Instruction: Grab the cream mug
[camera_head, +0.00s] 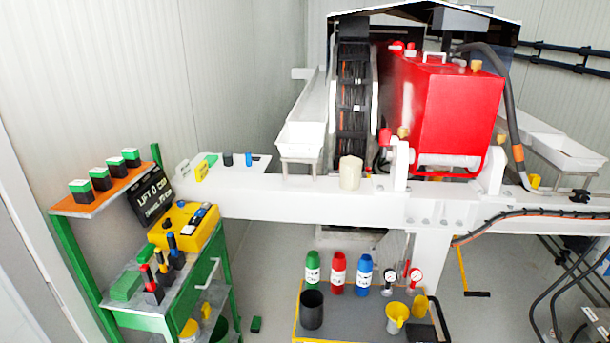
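The cream mug (350,173) stands upright on the white beam (275,197), near the middle of the view and in front of the red machine. It looks like a plain cream cylinder, and I cannot make out a handle. Neither of my grippers is in view, and nothing is touching the mug.
A red machine (445,112) with hoses stands behind the beam. A green cart (190,290) with tools is at the left. Below the beam, a low table (350,318) holds green, red and blue bottles, gauges, a black cup (311,310) and a yellow funnel (397,315).

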